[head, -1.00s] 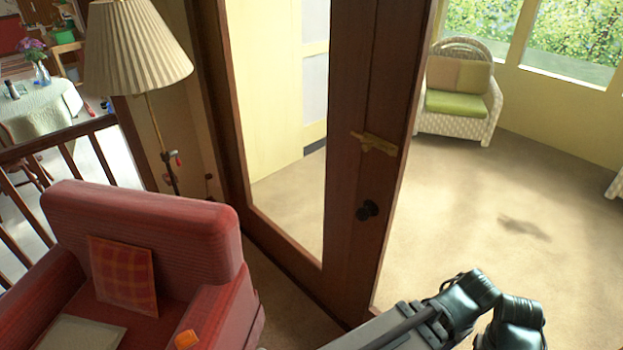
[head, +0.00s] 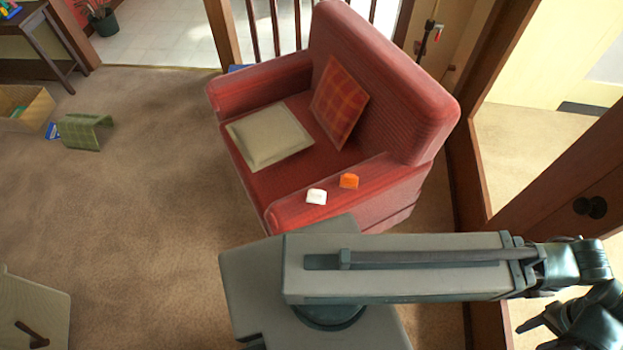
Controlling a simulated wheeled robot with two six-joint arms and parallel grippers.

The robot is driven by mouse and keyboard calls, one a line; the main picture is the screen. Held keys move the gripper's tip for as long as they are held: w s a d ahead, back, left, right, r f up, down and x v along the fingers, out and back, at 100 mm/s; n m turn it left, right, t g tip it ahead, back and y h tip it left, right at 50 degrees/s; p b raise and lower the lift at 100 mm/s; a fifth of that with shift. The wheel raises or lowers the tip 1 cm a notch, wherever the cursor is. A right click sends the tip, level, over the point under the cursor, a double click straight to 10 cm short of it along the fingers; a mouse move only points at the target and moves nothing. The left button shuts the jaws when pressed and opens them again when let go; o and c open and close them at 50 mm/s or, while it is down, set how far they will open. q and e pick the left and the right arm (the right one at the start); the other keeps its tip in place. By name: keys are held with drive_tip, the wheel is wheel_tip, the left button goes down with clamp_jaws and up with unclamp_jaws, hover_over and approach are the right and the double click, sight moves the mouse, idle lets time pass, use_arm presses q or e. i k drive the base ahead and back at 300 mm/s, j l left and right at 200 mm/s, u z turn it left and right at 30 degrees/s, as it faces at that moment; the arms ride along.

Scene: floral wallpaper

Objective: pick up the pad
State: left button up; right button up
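A flat beige pad (head: 269,135), like a thin square cushion, lies on the seat of a red armchair (head: 390,95) in the head view. Nothing covers it. It lies left of a red-orange plaid cushion (head: 338,103) that leans on the chair's back. One arm of mine, which I take for the right, crosses the lower right. Its gripper (head: 530,335) is at the bottom right corner, partly cut off by the frame. Its dark fingers look apart and empty, well away from the pad. My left gripper is not in view.
A white item (head: 316,196) and an orange item (head: 348,181) sit on the chair's near armrest. A green object (head: 83,131) and a cardboard box (head: 27,108) stand at the left. A wooden door frame (head: 570,170) is at the right. Carpet left of the chair is open.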

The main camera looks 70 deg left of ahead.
sight(349, 181)
drive_tip(key=u, duration=2.05)
drive_tip(key=z, duration=2.25)
drive_tip(key=u, duration=2.2)
